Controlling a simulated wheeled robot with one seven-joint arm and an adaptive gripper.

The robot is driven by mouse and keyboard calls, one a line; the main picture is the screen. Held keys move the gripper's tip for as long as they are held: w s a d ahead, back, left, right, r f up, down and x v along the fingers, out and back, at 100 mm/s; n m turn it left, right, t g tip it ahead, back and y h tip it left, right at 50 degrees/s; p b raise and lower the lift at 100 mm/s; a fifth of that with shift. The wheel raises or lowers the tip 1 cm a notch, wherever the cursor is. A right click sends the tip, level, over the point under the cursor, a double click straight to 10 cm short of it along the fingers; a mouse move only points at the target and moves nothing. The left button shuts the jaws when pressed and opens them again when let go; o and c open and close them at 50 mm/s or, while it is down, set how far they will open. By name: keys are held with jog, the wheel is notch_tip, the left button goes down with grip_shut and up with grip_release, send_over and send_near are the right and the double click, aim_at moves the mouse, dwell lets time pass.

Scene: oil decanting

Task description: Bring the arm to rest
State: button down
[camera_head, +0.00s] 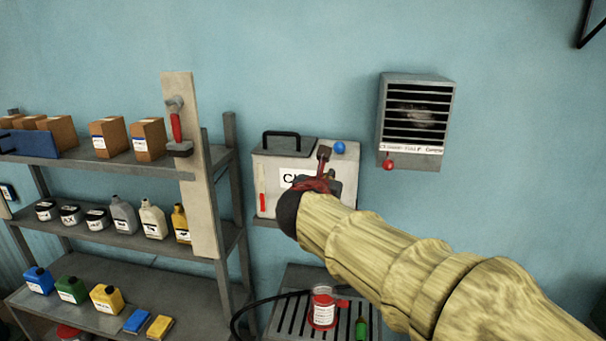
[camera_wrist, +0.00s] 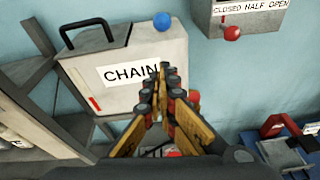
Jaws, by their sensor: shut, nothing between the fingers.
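My arm (camera_head: 400,250) reaches in from the lower right in the head view, with a yellow wood-grain surface. My gripper (camera_head: 323,160) is at its end, in front of the white box labelled CHAIN (camera_head: 275,165). In the wrist view my gripper (camera_wrist: 162,75) points at the same box (camera_wrist: 125,85), its fingertips together and empty, covering the end of the label. I cannot tell whether the fingertips touch the box.
A grey shelf (camera_head: 110,240) with bottles and cartons stands at left. A louvred wall unit (camera_head: 417,115) with a red knob (camera_head: 388,165) hangs at upper right. Below my arm, a red-capped jar (camera_head: 323,308) and a small green bottle (camera_head: 361,328) stand on a slatted bench (camera_head: 285,318).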

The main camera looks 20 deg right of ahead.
jog(key=w+a+f+n+t+y, duration=0.1)
jog(key=a+f+n+y, duration=0.1)
jog(key=a+n+y, duration=0.5)
jog(key=w+a+f+n+t, duration=0.1)
jog(key=w+a+n+t, duration=0.1)
jog(key=a+n, duration=0.6)
jog(key=s+a+f+n+g+y+b, duration=0.3)
jog(key=s+a+f+n, duration=0.4)
jog(key=n, duration=0.6)
jog(key=s+f+n+g+y+b, duration=0.2)
jog(key=s+f+n+g+b, duration=0.4)
jog(key=s+f+n, duration=0.95)
jog(key=s+d+f+h+b, duration=0.1)
jog(key=s+d+f+b, duration=0.3)
jog(key=f+b, duration=0.3)
jog(key=s+d+f+h+b, duration=0.2)
jog(key=s+d+f+b, duration=0.2)
jog(key=f, duration=0.9)
jog(key=s+b, duration=0.3)
jog(key=b, duration=0.1)
jog(key=shift+s+n+g+b, duration=0.15)
jog(key=shift+n+g+b, duration=0.15)
jog(key=shift+n, duration=0.05)
